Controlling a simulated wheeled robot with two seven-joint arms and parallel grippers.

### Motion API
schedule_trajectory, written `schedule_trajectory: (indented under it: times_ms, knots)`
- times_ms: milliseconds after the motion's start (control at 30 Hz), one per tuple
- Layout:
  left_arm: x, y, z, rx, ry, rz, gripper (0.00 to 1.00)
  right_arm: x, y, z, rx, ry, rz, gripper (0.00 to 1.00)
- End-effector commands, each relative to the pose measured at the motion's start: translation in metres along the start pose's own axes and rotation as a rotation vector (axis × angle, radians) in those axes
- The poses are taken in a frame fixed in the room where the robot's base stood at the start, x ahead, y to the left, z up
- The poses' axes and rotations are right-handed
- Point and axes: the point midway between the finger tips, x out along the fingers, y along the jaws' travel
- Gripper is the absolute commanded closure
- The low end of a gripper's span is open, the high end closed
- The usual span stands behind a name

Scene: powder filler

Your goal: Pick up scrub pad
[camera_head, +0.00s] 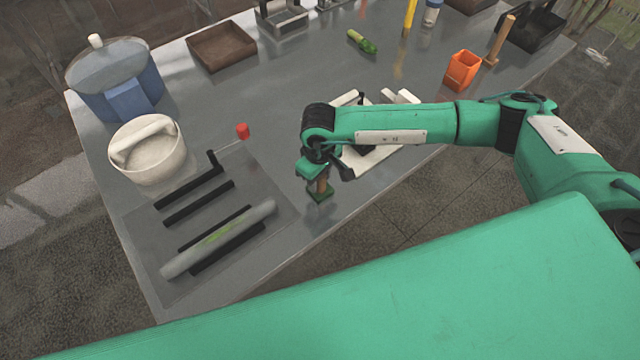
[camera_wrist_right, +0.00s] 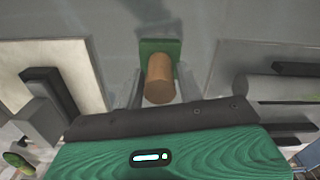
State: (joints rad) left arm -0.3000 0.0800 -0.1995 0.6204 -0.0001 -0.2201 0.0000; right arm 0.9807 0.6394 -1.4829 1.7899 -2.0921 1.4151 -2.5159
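The scrub pad (camera_head: 320,194) has a square green pad and an upright wooden handle. It is at the near edge of the grey table, right of the grey mat. My right gripper (camera_head: 318,176) points down over it, at the handle. In the right wrist view the wooden handle of the scrub pad (camera_wrist_right: 160,80) stands between the two grey fingers of my right gripper (camera_wrist_right: 161,88), one close on each side. I cannot tell whether the fingers touch the handle, or whether the pad rests on the table. My left gripper is not in view.
Left of the scrub pad, a grey mat (camera_head: 170,275) carries dark bars and a grey roller (camera_head: 218,240). A white pot (camera_head: 147,150) and a blue pot (camera_head: 117,80) stand further left. A white board (camera_head: 375,158) lies just right, under my arm. The table's middle is clear.

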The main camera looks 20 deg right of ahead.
Motion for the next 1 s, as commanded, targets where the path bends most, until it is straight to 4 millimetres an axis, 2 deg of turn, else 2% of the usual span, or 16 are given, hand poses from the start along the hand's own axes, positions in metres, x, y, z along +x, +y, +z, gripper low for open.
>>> schedule_trajectory:
  times_ms: [33, 133, 467, 633, 767, 867, 1000]
  knots:
    - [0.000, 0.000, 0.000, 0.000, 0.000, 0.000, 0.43, 0.000, 0.000, 0.000, 0.000, 0.000, 0.000, 0.73]
    - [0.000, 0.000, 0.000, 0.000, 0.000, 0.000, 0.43, 0.000, 0.000, 0.000, 0.000, 0.000, 0.000, 0.93]
    - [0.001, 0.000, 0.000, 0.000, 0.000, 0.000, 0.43, -0.002, 0.000, 0.000, 0.001, 0.000, 0.000, 0.94]
    - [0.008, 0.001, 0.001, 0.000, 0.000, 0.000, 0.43, -0.014, 0.001, -0.001, 0.000, 0.003, 0.001, 0.94]
    - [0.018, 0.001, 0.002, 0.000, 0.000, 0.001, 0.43, -0.034, 0.001, -0.001, -0.001, 0.005, 0.002, 0.94]
    - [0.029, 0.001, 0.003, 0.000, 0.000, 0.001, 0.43, -0.058, 0.001, -0.001, -0.002, 0.007, 0.003, 0.94]
    - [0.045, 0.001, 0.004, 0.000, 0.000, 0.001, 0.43, -0.099, 0.001, -0.002, 0.000, 0.008, 0.003, 0.94]
